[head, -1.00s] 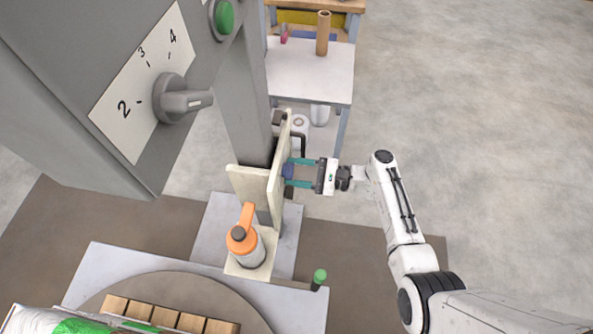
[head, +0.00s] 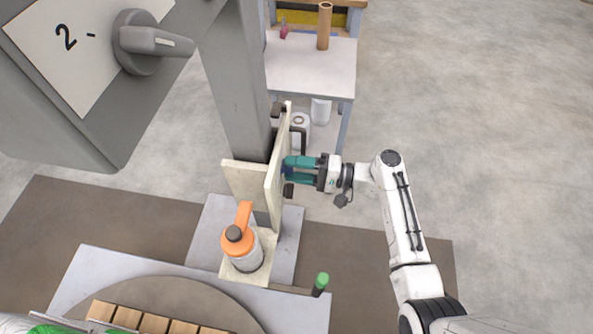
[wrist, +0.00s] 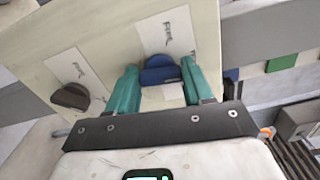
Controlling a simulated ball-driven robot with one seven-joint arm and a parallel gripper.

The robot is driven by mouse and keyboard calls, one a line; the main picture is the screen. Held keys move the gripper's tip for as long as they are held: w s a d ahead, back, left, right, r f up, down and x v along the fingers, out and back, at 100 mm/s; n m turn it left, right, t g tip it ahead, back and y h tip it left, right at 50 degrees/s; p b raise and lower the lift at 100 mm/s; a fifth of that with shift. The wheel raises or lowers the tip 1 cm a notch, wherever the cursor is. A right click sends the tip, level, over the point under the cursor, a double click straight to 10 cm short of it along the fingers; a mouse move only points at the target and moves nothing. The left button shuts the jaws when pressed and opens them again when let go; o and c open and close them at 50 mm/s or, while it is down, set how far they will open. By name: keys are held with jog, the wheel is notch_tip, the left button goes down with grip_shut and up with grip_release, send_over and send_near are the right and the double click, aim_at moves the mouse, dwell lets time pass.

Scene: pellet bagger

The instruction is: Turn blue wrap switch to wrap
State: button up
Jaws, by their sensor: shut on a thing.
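The blue wrap switch (wrist: 160,71) is a blue knob on a cream panel (wrist: 40,58) in the wrist view. White labels sit above and below the knob; their text is too small to read. My gripper (wrist: 160,80) has its teal fingers on either side of the blue switch and is shut on it. In the head view my gripper (head: 290,168) reaches the right face of the panel (head: 273,185), and the fingers hide most of the blue switch. A black knob (wrist: 70,96) is left of the blue one, with its own label.
A large grey dial (head: 150,42) on a grey box hangs at the upper left. An orange-topped bottle (head: 240,245) stands by the panel's foot. A green-tipped lever (head: 321,282) stands in front. A white table (head: 315,70) is behind. Open floor lies to the right.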

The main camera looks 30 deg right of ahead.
jog(key=shift+f+n+b, duration=0.15)
jog(key=shift+n+b, duration=0.15)
jog(key=shift+n, duration=0.2)
dwell(0.3)
jog(key=o, duration=1)
jog(key=shift+o, duration=0.2)
jog(key=v, duration=1.1)
jog(key=shift+p, duration=0.3)
